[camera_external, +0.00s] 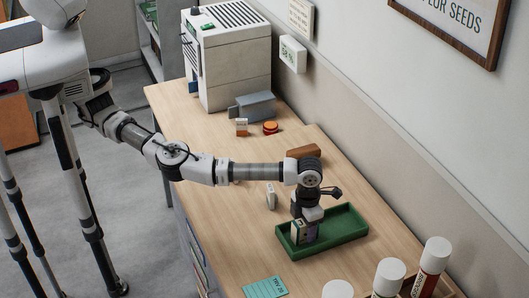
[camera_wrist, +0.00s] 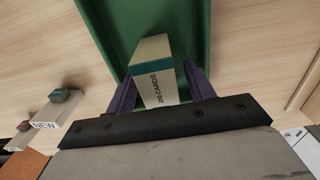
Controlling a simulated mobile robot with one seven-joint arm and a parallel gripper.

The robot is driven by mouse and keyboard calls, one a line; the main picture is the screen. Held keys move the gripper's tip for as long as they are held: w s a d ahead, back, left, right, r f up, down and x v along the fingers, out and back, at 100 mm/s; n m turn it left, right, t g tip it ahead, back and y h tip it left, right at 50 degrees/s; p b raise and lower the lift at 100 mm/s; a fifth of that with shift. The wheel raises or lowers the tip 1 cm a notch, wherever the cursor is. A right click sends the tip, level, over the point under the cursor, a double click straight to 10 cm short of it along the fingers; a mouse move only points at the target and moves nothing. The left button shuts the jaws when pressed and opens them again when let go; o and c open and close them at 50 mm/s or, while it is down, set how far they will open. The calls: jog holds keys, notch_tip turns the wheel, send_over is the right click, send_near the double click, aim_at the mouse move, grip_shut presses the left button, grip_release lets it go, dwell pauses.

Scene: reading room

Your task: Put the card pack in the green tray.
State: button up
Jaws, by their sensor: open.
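The green tray (camera_external: 345,227) lies on the wooden desk, and its green floor and rim also show in the wrist view (camera_wrist: 195,22). In the external view the pack (camera_external: 297,229) shows at the tray's left end, partly covered by my gripper (camera_external: 304,232). My gripper is open, pointing down, with a finger on each side of the pack. I cannot tell whether the pack's base touches the tray floor.
A small white box (camera_external: 270,196) stands left of the tray. A brown block (camera_external: 304,151) lies behind my wrist. White-capped tubes (camera_external: 431,262) stand at the front right, and a teal card (camera_external: 265,287) lies at the front. A large machine (camera_external: 230,60) stands at the back.

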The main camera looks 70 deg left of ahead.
notch_tip(320, 180, up, 12)
jog(key=b, duration=0.2)
jog(key=shift+r, duration=0.15)
dwell(0.5)
